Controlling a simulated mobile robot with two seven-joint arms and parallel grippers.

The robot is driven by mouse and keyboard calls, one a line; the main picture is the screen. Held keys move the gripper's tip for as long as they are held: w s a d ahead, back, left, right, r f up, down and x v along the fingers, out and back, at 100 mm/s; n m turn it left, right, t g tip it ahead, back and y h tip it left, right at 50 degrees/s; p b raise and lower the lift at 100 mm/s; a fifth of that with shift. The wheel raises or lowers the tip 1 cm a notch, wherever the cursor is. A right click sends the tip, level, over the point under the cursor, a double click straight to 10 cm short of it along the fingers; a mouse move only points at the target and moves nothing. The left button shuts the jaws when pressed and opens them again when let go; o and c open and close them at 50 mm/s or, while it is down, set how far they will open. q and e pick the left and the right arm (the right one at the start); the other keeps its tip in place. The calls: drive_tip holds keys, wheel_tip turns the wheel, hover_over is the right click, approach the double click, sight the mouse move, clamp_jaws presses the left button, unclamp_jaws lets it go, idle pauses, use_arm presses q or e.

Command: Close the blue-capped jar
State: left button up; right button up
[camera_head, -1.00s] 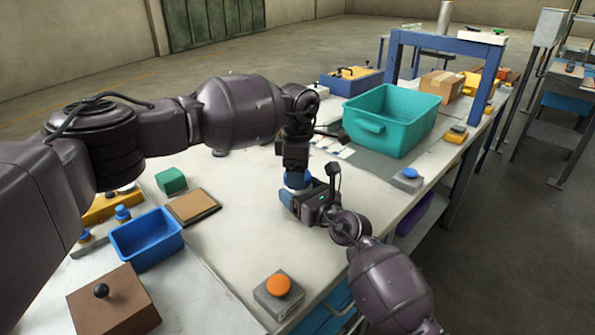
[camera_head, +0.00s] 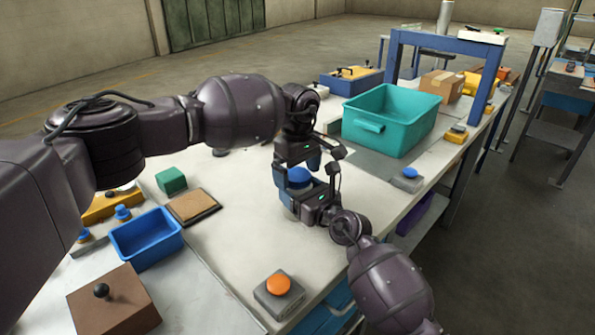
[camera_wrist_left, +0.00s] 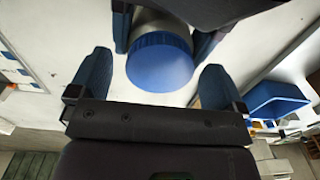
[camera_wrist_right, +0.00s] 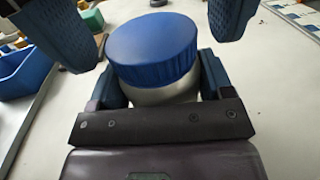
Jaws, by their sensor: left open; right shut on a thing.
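The jar has a ribbed blue cap (camera_wrist_right: 152,50) sitting on top of a pale metallic body (camera_wrist_right: 160,94). The cap also shows in the head view (camera_head: 299,175) and the left wrist view (camera_wrist_left: 160,62). My right gripper (camera_wrist_right: 160,85) is shut on the jar body, with one finger on each side below the cap. My left gripper (camera_wrist_left: 155,85) is open above the jar, its two fingers apart on either side of the cap and not touching it. In the head view my left gripper (camera_head: 298,160) partly covers the jar.
A teal bin (camera_head: 390,118) stands behind and right of the jar. A blue tray (camera_head: 147,238), a green block (camera_head: 171,181) and a wooden plate (camera_head: 193,207) lie to the left. An orange button (camera_head: 278,286) is near the front edge. The table between is clear.

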use_arm(q)
drive_tip(key=shift+r, duration=0.1)
wheel_tip(320, 180, up, 12)
idle(0.5)
use_arm(e)
drive_tip(key=o, duration=1.7)
drive_tip(key=shift+o, duration=0.2)
drive_tip(key=shift+s+d, duration=0.35)
drive_tip(key=p+v, duration=0.2)
drive_tip(key=v, duration=0.7)
use_arm(q)
drive_tip(key=shift+t, duration=0.3)
drive_tip(key=shift+s+r, duration=0.25)
drive_tip(key=shift+r, duration=1.1)
drive_tip(key=shift+s+r, duration=0.2)
drive_tip(key=shift+r, duration=1.1)
use_arm(e)
drive_tip(key=shift+s+d, duration=0.2)
drive_tip(key=shift+s, duration=0.15)
